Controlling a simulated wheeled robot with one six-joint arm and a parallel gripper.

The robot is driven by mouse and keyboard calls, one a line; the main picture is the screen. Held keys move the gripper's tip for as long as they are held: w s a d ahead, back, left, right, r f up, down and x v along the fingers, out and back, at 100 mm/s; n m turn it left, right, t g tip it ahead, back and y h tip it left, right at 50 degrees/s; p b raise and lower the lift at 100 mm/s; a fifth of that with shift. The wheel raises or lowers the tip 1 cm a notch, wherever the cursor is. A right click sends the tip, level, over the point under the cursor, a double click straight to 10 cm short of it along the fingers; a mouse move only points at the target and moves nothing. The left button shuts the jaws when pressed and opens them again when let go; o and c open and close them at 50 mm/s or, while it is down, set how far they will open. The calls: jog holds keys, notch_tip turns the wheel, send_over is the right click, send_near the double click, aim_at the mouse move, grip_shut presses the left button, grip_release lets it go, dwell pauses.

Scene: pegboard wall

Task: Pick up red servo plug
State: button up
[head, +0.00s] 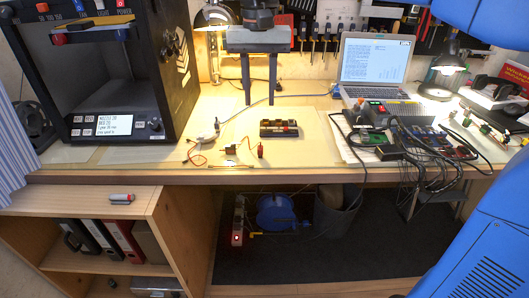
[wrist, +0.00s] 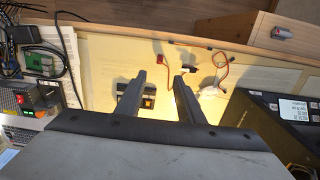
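A small red plug (head: 261,151) stands out near the table's front edge, right of a small servo (head: 229,145) with thin wires. The red plug also shows in the wrist view (wrist: 159,59), between the fingertips in the picture but beyond them. My gripper (head: 259,102) is open and empty, its two fingers pointing down above the back part of the table. It also shows in the wrist view (wrist: 161,68), fingers apart.
A black device (head: 279,129) lies behind the plug. A red wire loop (head: 194,156) and a white item (head: 207,132) lie to the left. A 3D printer (head: 110,75) stands at the left; a laptop (head: 375,62) and electronics (head: 400,125) stand at the right.

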aim_at(260, 147)
notch_tip(260, 147, down, 15)
jog(key=shift+r, duration=0.15)
dwell(0.5)
grip_shut()
